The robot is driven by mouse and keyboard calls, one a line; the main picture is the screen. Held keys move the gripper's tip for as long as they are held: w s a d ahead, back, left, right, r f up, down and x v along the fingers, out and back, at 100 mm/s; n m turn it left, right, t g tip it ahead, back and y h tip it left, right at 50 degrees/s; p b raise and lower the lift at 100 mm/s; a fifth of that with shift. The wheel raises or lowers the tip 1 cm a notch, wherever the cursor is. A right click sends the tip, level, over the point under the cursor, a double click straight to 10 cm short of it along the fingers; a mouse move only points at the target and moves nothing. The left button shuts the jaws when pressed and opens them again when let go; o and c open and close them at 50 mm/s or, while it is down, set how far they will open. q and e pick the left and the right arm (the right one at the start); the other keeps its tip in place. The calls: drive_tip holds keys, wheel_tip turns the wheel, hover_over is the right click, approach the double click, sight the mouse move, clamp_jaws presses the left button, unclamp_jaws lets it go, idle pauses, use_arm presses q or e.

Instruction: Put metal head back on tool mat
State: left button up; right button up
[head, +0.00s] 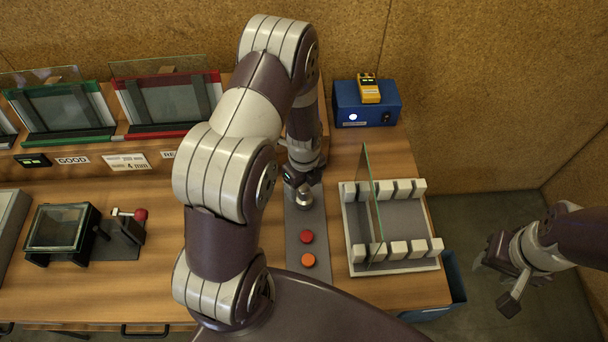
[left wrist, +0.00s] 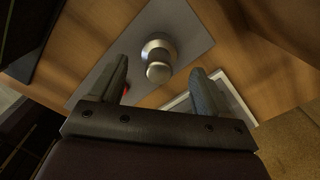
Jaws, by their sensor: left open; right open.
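The metal head (head: 304,199) is a silver knob-like piece that appears to stand on the narrow grey tool mat (head: 299,222). In the left wrist view the metal head (left wrist: 158,57) shows its round end towards me, with the grey mat (left wrist: 178,18) behind it. My left gripper (head: 298,184) is over the far part of the mat, close to the metal head. Its open fingers (left wrist: 160,66) lie to either side of the head in the picture, with visible gaps and no contact seen. My right gripper (head: 500,272) is open and empty, off the table at the right.
A red button (head: 306,236) and an orange button (head: 308,260) are on the nearer mat. A white slotted rack (head: 398,265) with an upright glass pane (head: 372,205) stands close on the right. A blue box (head: 352,108) is behind. A clamp fixture (head: 122,240) is at the left.

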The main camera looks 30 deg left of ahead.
sight(304, 189)
use_arm(q)
wheel_tip(304, 189, up, 7)
drive_tip(key=shift+s+b, duration=0.1)
drive_tip(key=shift+b, duration=0.4)
drive_tip(key=s+d+r+n, duration=0.2)
drive_tip(key=s+r+n, duration=0.2)
drive_tip(key=n, duration=0.7)
drive_tip(key=s+d+r+n+t, duration=0.1)
drive_tip(key=s+d+r+n, duration=0.2)
drive_tip(key=n, duration=0.8)
wheel_tip(304, 189, up, 3)
drive_tip(key=shift+s+d+f, duration=0.1)
drive_tip(key=shift+s+d, duration=0.15)
drive_tip(key=shift+s, duration=0.85)
